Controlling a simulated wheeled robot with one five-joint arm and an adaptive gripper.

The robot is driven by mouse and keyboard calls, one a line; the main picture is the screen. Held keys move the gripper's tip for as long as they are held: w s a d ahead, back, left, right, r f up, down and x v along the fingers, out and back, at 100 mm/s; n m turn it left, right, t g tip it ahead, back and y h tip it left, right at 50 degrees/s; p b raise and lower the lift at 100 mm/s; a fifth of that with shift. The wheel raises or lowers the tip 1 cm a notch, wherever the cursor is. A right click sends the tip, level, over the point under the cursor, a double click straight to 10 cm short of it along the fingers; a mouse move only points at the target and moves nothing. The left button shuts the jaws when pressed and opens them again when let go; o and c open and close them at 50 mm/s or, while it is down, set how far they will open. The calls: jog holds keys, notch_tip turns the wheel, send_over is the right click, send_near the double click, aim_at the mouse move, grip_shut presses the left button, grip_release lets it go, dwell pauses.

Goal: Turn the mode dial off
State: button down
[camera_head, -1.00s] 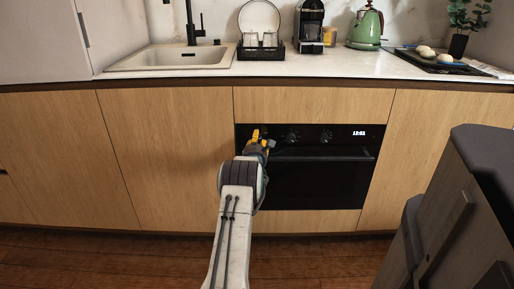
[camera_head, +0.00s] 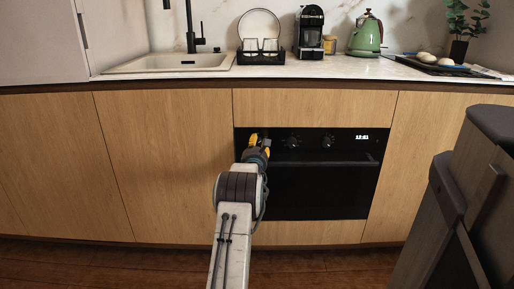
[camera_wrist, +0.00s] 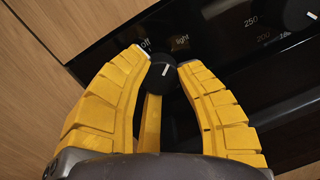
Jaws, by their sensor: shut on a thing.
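The mode dial (camera_wrist: 161,74) is a round black knob with a white pointer line, on the oven's black front panel. In the wrist view the labels "off" and "light" show above it. The pointer line aims upward between the two labels, and I cannot tell its exact setting. My gripper (camera_wrist: 164,68) has yellow fingers, one on each side of the dial, and is shut on it. In the head view my gripper (camera_head: 257,142) is at the left end of the oven panel and hides the dial.
The black oven (camera_head: 318,190) has two more dials (camera_head: 292,142) to the right and a lit clock (camera_head: 361,137). Its door handle (camera_head: 340,163) runs just below. Wooden cabinet fronts (camera_head: 165,160) flank it. Dark furniture (camera_head: 470,190) stands at the right. The floor between is narrow.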

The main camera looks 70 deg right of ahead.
jog(key=shift+w+f, duration=0.15)
jog(key=c, duration=1.1)
grip_release()
jog(key=shift+c, duration=0.2)
jog(key=o, duration=0.3)
jog(key=shift+o, duration=0.2)
jog(key=v, duration=1.2)
